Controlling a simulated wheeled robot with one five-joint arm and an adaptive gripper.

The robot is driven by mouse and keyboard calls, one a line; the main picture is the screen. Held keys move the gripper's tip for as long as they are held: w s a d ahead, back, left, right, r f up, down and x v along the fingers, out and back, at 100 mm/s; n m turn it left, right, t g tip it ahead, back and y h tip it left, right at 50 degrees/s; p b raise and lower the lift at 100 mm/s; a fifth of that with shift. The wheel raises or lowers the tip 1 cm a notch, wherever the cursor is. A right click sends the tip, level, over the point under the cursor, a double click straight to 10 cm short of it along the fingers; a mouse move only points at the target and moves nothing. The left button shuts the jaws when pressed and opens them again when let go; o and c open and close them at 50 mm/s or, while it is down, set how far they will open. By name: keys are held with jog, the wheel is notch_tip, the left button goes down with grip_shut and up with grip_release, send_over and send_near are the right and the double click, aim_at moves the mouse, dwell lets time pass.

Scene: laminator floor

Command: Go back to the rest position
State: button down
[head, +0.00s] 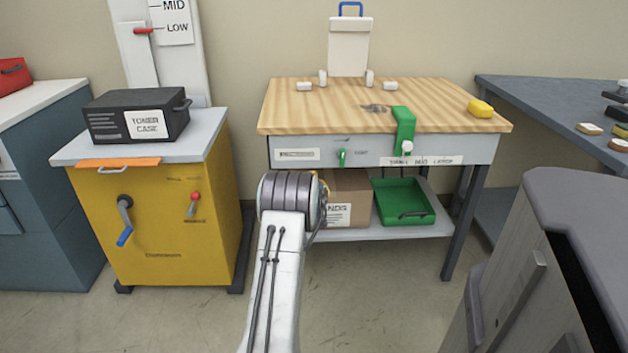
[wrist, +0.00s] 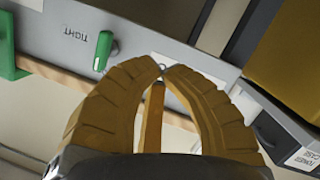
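My gripper (wrist: 161,68) shows in the wrist view with its ribbed yellow-brown fingers curved together, their tips meeting. Nothing shows held between them. The view is tilted, with the front of the workbench (wrist: 60,25) and its green lever (wrist: 103,50) beyond the fingers. A "TIGHT" label is near the lever. In the head view my arm reaches forward from the bottom centre toward the bench (head: 300,92), and the gripper itself is hidden behind my arm's joint.
A yellow cabinet (head: 150,225) carrying a black toner case (head: 110,118) stands left of my arm. A green tray (head: 425,192) and a cardboard box (head: 347,190) sit on the bench's lower shelf. A grey table (head: 540,95) stands right. Open floor shows between cabinet and bench.

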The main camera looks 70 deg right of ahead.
jog(key=shift+p+v, duration=0.3)
jog(key=shift+v, duration=0.55)
jog(key=shift+w+f, duration=0.1)
jog(key=shift+f, duration=0.05)
